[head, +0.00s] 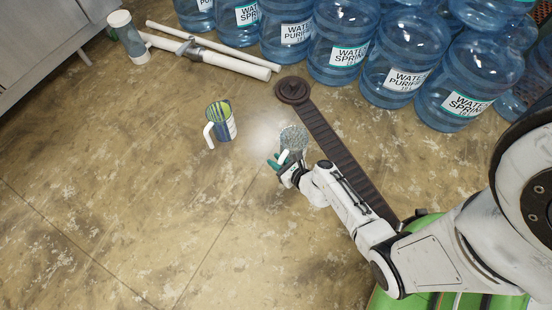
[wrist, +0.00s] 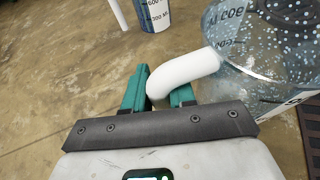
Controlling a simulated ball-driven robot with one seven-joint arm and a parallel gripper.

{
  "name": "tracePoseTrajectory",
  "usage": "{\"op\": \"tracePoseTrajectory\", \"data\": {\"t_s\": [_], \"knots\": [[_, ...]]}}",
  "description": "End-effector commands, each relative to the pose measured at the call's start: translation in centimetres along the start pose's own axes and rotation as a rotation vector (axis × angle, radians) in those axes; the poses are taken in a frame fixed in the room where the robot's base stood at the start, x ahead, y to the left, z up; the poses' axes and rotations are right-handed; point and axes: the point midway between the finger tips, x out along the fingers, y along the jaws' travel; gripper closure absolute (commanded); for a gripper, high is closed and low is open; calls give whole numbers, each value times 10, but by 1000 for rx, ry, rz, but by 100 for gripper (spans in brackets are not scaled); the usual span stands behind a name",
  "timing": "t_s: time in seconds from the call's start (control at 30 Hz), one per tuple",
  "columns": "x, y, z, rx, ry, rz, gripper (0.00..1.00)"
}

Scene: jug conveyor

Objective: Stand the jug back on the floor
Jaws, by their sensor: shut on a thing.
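The jug in my gripper is clear and speckled, with a white handle (wrist: 188,68). Its body shows in the head view (head: 294,138) and at the upper right of the wrist view (wrist: 255,45). My gripper (head: 281,163) has its teal fingers (wrist: 160,88) shut on the handle, one on each side. The jug looks roughly upright, beside the left edge of the dark conveyor. I cannot tell whether its base touches the floor (head: 130,190); the base is out of the wrist view.
A second jug (head: 221,120), patterned green and blue, stands on the floor to the left. The narrow conveyor (head: 340,148) runs toward large water bottles (head: 338,45). Floor at lower left is clear.

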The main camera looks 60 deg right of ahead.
Motion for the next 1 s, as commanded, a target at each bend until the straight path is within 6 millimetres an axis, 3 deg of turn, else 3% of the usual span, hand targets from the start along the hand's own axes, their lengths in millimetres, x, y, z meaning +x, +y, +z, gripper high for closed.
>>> {"op": "tracePoseTrajectory", "data": {"t_s": [0.17,0.4,0.63,0.67,0.9,1.0], "knots": [[10,-3,-6,-1,-2,0,100],[23,-4,-30,1,-2,-1,100],[21,-4,-31,1,2,-1,100],[21,-4,-32,2,3,-1,73],[21,-4,-31,1,1,-1,50],[22,-4,-30,1,0,-1,50]]}}
